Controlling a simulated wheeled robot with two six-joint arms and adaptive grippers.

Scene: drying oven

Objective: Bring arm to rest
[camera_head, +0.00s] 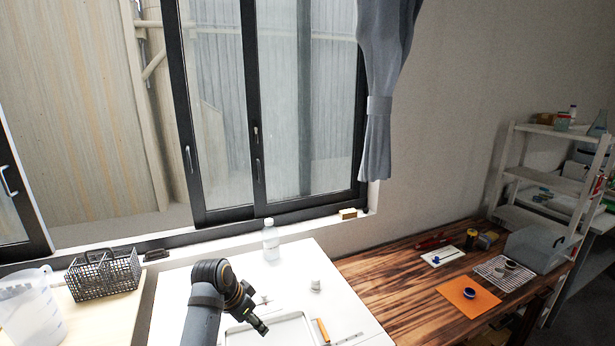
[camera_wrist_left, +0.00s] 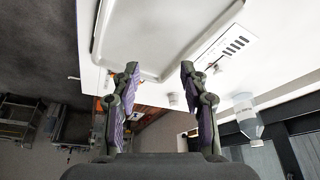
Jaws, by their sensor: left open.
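My left arm comes in from the bottom of the head view, over the white table (camera_head: 290,270). My left gripper (camera_head: 262,328) hangs over the left side of a white tray (camera_head: 290,321). In the left wrist view the two fingers of my left gripper (camera_wrist_left: 160,72) stand apart with nothing between them. The tray (camera_wrist_left: 165,70) and the white tabletop show beyond the fingertips. My right gripper is in neither view.
A clear bottle (camera_head: 271,240) stands at the table's back edge, with a small white object (camera_head: 315,285) nearby. A black wire basket (camera_head: 104,274) and a clear jug (camera_head: 30,310) are left. A wooden table (camera_head: 390,270) bears a grey box (camera_head: 536,248) and an orange mat (camera_head: 467,297).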

